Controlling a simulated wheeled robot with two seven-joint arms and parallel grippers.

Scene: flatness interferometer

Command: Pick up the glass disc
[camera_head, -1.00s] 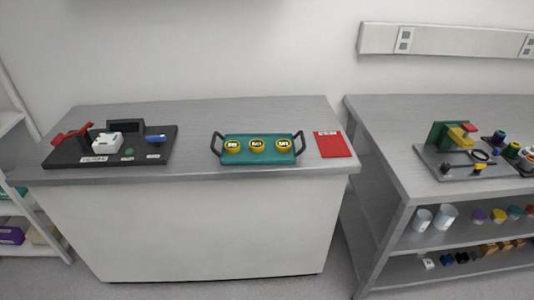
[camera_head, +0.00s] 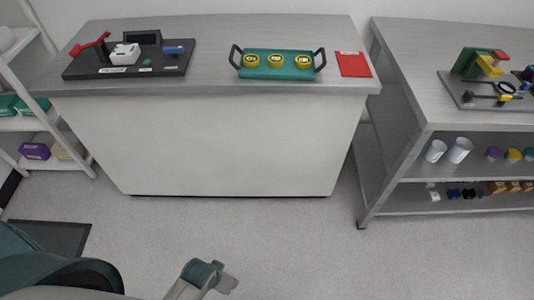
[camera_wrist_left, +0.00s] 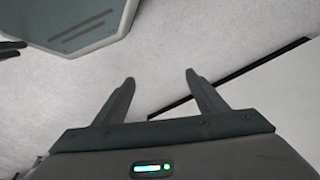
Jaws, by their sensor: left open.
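A teal tray (camera_head: 278,73) with black handles stands on the grey bench. Three round gold-rimmed pieces (camera_head: 276,60) with pale labelled tops sit on it. I cannot tell at this size whether any of them is the glass disc. A black instrument base (camera_head: 185,68) with a red lever (camera_head: 92,44), a white block (camera_head: 125,54) and a blue piece (camera_head: 172,50) stands at the left of the bench. My left gripper (camera_wrist_left: 158,78) is open and empty, over the pale floor in the left wrist view. My right gripper is not identifiable in these views.
A red clipboard-like sheet (camera_head: 353,66) lies right of the tray. A second grey bench (camera_head: 408,70) on the right carries another fixture and has shelves below with cups. A white shelf unit (camera_head: 50,120) stands at the left.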

